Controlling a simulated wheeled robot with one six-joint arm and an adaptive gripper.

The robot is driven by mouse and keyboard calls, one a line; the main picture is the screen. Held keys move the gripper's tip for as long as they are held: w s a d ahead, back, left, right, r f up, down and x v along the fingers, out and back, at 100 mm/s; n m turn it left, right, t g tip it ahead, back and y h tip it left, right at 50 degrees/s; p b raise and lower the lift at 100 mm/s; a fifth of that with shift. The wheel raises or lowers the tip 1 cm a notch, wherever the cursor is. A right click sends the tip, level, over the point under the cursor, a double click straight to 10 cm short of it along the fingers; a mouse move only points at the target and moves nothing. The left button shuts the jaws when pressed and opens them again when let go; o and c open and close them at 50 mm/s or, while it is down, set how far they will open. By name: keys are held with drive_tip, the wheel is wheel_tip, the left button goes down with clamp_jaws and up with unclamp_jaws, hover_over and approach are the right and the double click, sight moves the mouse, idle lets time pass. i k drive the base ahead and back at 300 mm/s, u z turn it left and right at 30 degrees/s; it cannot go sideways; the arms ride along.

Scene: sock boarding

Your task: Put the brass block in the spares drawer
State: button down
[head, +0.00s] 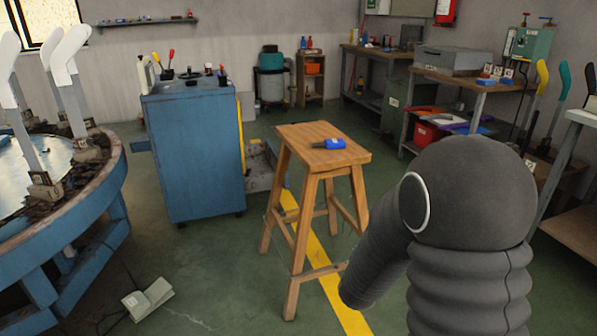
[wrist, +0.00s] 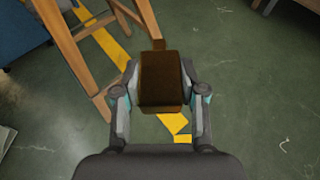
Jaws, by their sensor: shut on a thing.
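The brass block (wrist: 161,92) shows in the wrist view as a dark brown-gold block between my gripper's fingers. My gripper (wrist: 161,72) is shut on it, with one finger against each side, and holds it up above the green floor. In the head view my arm hides the gripper and the block. A blue cabinet (head: 195,150) stands left of centre in the head view. No drawer marked for spares can be made out.
A wooden stool (head: 300,135) with a blue-handled tool (head: 328,144) on top stands between my arm and the cabinet. A round blue-framed table (head: 70,230) fills the left. Benches line the right. A white box (head: 147,298) with a cable lies on the floor.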

sight(251, 164)
drive_tip(key=z, duration=0.85)
drive_tip(key=i, duration=3.9)
drive_tip(key=u, duration=1.7)
drive_tip(key=i, duration=2.25)
drive_tip(key=u, duration=2.45)
